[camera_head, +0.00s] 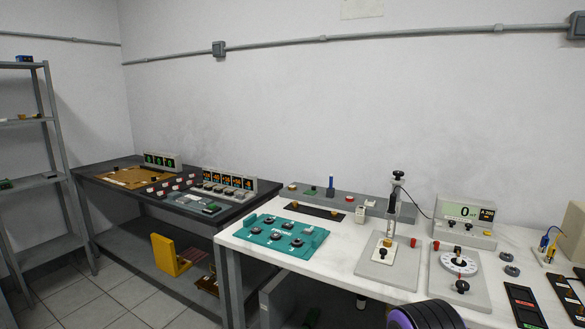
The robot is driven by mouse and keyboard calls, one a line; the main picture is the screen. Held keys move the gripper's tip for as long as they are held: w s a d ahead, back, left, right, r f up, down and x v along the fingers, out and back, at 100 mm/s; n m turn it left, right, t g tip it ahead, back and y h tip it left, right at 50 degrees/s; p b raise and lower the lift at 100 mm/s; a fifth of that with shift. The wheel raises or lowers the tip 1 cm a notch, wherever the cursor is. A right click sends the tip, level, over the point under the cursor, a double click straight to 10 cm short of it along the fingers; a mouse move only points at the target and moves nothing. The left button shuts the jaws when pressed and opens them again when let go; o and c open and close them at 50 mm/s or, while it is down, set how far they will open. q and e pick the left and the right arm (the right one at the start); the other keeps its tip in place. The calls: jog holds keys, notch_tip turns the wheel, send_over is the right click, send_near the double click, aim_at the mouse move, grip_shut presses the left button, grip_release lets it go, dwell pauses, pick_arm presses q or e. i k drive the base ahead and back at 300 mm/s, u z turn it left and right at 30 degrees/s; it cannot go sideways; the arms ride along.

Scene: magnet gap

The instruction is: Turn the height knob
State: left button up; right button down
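I cannot tell for certain which is the height knob. To its right, a second grey plate (445,287) holds a round white dial (460,262) with black knobs. Neither of my grippers is in view.
A teal tray (283,251) with several dark round pieces lies left of the post. A grey strip (345,200) runs behind it. Dark flat panels (524,304) lie at the right. A dark bench (110,185) stands at the left, and grey shelves (40,180) beyond it.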

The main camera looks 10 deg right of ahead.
aim_at(397, 174)
jog(key=u, duration=0.7)
jog(key=i, duration=1.5)
jog(key=z, duration=2.6)
